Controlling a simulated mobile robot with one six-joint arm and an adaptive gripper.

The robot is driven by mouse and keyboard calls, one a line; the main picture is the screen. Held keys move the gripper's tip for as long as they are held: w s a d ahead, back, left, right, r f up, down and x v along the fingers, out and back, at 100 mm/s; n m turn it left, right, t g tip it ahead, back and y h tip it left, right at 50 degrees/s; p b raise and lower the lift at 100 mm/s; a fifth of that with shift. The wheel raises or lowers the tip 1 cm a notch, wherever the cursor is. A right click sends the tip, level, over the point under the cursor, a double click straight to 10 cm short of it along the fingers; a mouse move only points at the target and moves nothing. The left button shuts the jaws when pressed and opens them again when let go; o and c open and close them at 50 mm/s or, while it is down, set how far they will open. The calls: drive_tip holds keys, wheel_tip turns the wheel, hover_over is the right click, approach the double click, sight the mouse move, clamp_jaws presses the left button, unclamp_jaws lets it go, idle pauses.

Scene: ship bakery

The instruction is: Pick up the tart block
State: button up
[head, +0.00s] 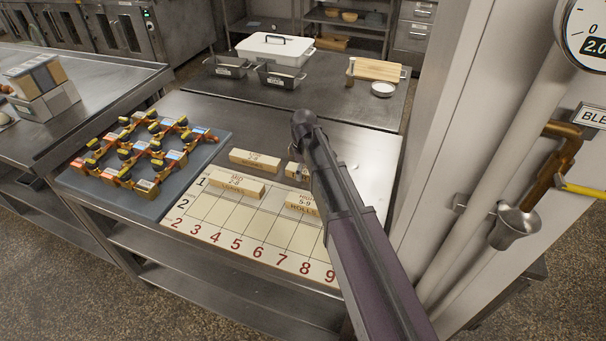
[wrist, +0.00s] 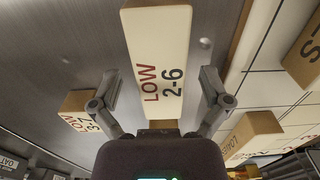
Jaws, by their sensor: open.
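In the wrist view my gripper (wrist: 160,88) is open, with one finger on each side of a pale block (wrist: 158,50) marked "LOW 2-6". Clear gaps separate both fingers from it. No word "tart" can be read on any block, so I cannot tell from lettering which is the tart block. In the head view my arm hides the gripper. A partly hidden block (head: 295,172) shows just left of the arm. Other wooden blocks lie nearby: one (head: 255,160) behind the numbered board, one (head: 237,188) on its upper left and a "ROLLS" block (head: 301,206) on its right.
The numbered grid board (head: 222,232) covers the front of the steel table. A wall panel with pipes is close right.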

drive_tip(key=c, duration=1.3)
drive_tip(key=shift+r, duration=0.15)
wheel_tip(320, 180, up, 10)
drive_tip(key=p, duration=1)
